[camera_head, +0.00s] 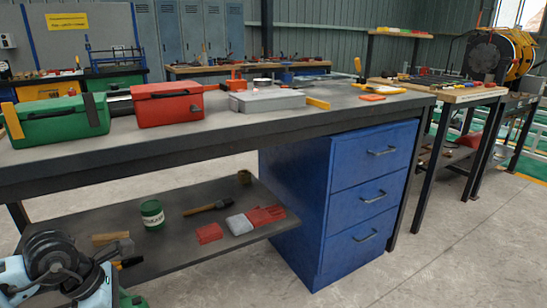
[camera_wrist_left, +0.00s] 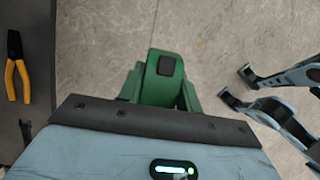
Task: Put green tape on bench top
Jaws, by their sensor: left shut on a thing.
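The green tape (camera_wrist_left: 160,82), with a dark square on it, is between the jaws of my left gripper (camera_wrist_left: 155,100) in the left wrist view. The jaws are mostly hidden, and bare floor shows behind the tape. In the head view my left arm is at the bottom left, with a bit of green (camera_head: 132,299) beside it; the jaws are not visible there. The bench top (camera_head: 215,118) is dark grey and lies above and to the right of that arm. In the left wrist view my right gripper (camera_wrist_left: 238,88) shows at the right, its two fingers apart with nothing between them.
A green toolbox (camera_head: 60,122), red toolbox (camera_head: 166,103) and grey case (camera_head: 267,100) stand on the bench top. Pliers (camera_wrist_left: 16,70) lie at the left. Blue drawers (camera_head: 345,190) stand below.

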